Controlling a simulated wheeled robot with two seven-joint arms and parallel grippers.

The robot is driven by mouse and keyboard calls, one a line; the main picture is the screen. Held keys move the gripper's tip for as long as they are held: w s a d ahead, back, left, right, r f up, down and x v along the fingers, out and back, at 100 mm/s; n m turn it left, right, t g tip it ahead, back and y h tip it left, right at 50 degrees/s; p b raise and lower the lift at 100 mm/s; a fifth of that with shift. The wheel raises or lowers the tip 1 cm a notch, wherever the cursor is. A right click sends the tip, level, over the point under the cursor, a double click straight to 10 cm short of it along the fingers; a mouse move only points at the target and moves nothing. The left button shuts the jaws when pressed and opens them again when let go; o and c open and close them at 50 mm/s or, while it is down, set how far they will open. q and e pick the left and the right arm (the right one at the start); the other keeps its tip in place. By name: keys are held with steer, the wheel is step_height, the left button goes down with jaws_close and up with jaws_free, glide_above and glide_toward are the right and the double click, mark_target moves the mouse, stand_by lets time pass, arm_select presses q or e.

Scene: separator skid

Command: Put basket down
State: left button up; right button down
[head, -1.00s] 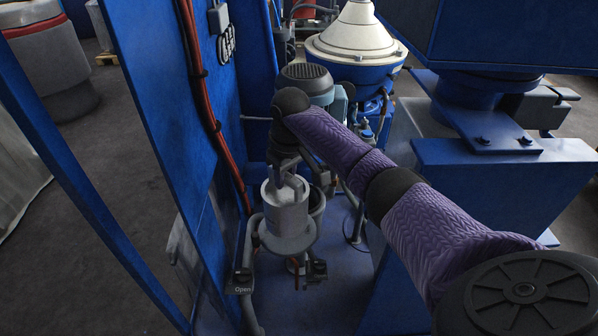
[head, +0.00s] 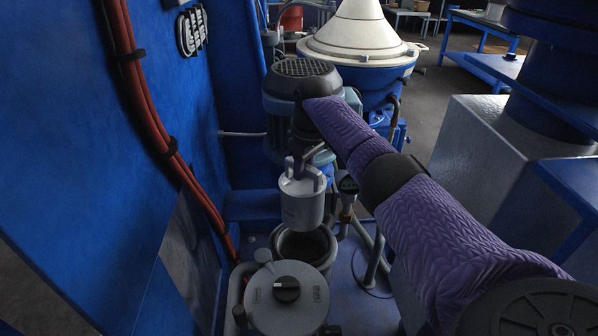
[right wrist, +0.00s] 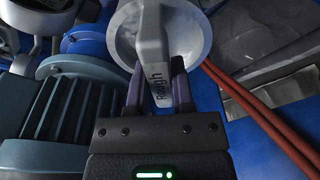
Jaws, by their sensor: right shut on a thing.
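The grey cylindrical basket (head: 303,204) hangs upright from my right gripper (head: 302,164) in the head view. My right gripper is shut on its upright handle. In the right wrist view the handle (right wrist: 153,55), marked "Rough", stands between the fingers (right wrist: 158,88), with the basket's pale round rim (right wrist: 195,40) behind it. In the head view the basket appears just above an open round housing (head: 333,262) with a dark inside. How high it hangs over that opening is hard to tell. My left gripper is out of view.
A lidded grey housing (head: 262,312) with a black knob stands in front of the open one. A blue wall panel (head: 70,150) with red hoses (head: 190,185) rises at left. A ribbed motor (head: 285,95) and white-coned separator (head: 358,30) stand behind. Pipes stand close at right.

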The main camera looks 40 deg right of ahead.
mark_target(303, 229)
steer(key=shift+d+f, duration=0.1)
steer(key=shift+f, duration=0.4)
arm_select(q)
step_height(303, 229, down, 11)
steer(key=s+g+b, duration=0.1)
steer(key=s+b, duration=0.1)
steer(key=b, duration=1.1)
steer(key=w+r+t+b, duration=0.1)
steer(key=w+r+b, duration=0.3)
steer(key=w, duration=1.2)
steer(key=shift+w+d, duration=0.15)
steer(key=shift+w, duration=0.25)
arm_select(e)
step_height(303, 229, down, 27)
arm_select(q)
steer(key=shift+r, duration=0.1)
arm_select(e)
steer(key=shift+f, duration=0.1)
steer(key=shift+c, duration=2.4)
jaws_free()
